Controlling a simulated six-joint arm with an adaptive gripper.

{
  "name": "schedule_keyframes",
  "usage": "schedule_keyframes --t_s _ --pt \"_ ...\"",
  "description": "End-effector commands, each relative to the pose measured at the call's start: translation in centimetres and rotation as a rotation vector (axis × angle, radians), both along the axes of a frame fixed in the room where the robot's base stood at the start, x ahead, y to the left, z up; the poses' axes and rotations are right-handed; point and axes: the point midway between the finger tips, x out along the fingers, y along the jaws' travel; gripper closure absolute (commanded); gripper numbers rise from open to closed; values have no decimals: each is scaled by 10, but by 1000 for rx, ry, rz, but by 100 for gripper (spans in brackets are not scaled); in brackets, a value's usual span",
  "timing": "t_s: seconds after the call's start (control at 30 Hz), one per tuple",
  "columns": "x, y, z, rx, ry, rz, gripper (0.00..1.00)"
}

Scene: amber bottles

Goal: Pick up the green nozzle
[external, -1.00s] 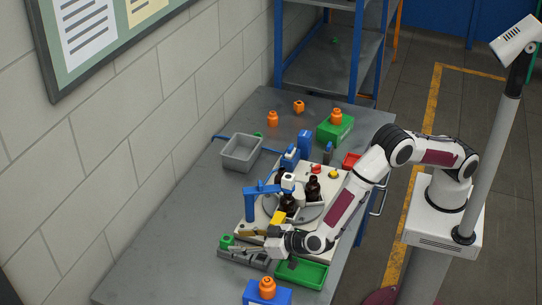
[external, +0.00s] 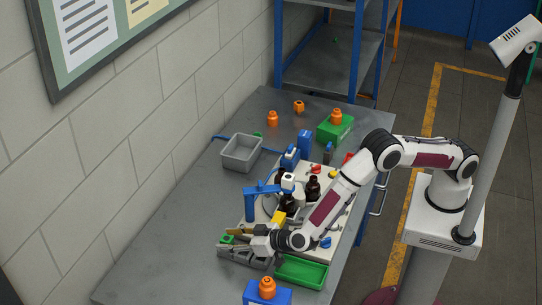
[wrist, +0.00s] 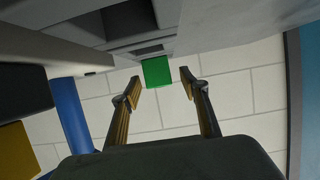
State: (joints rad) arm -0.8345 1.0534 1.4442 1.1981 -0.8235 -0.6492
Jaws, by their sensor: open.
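The green nozzle (external: 228,239) is a small green block at the near left end of a grey holder (external: 240,257). In the wrist view the green nozzle (wrist: 156,71) shows as a green square between and just beyond the fingertips. My gripper (external: 234,243) is low at the holder, with its fingers on either side of the nozzle. In the wrist view my gripper (wrist: 160,82) is open, with a gap between each fingertip and the green piece. Whether a finger touches it cannot be told from the external view.
A green tray (external: 303,273) lies right of the holder. A blue block with an orange piece (external: 267,288) stands at the front. A blue stand (external: 250,205) and dark bottles (external: 313,190) are close behind my gripper. The table's left side (external: 170,230) is clear.

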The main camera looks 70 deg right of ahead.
Motion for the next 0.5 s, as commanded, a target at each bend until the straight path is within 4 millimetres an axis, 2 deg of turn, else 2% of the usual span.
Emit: schedule_keyframes --t_s 0.4,0.43,0.5 --pt "0 0 0 0 0 0 56" --pt "0 0 0 0 0 0 61" --pt "0 0 0 0 0 0 79"
